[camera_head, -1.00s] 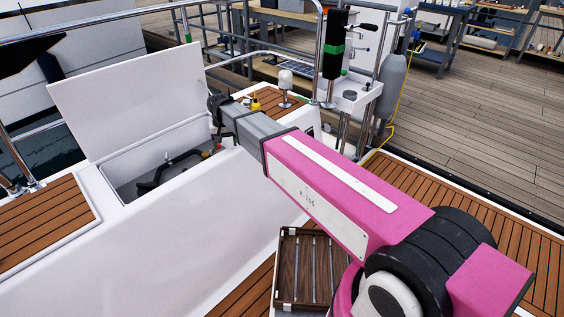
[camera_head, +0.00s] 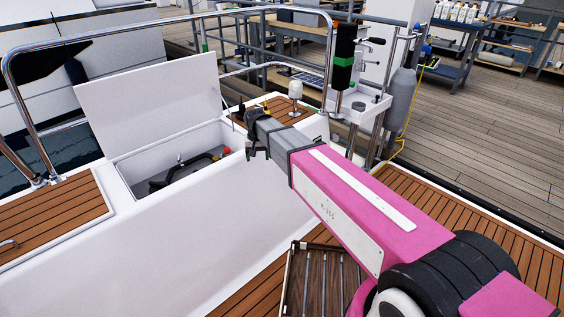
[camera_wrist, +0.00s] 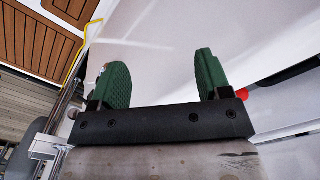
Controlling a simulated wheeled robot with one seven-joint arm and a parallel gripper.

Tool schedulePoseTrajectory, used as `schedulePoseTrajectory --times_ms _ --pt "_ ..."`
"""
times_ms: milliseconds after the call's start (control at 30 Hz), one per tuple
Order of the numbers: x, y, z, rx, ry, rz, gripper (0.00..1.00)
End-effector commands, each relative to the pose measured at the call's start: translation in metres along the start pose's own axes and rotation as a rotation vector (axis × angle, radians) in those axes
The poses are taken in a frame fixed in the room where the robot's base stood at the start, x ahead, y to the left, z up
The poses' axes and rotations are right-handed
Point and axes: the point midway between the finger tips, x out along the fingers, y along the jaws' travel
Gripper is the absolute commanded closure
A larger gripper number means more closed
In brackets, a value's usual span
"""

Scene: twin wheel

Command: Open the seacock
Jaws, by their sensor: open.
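An open locker (camera_head: 122,186) in the white bench holds a black hose (camera_head: 185,170). A small red part (camera_head: 226,151) is at the locker's right end, possibly the seacock's handle; its body is too small and hidden to make out. A red part also shows in the wrist view (camera_wrist: 243,94), just right of the right finger. My gripper (camera_head: 256,150) is outside the locker, to the right of the red part, by the bench's teak end. In the wrist view my gripper (camera_wrist: 161,72) has its two green fingers wide apart, with only white surface between them.
The white locker lid (camera_head: 150,103) stands raised behind the opening. A steel rail (camera_head: 170,22) runs above and behind it. A white-capped post (camera_head: 295,92) and a helm pedestal (camera_head: 358,105) stand to the right. A slatted wooden tray (camera_head: 318,285) lies below my arm.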

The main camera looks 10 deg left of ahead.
Motion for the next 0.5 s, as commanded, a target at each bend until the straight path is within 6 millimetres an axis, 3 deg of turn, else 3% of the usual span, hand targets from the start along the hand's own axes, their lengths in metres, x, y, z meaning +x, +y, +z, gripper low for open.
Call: schedulePoseTrajectory --times_ms 500 --pt "0.014 0.081 0.021 0.044 0.0 0.0 0.29"
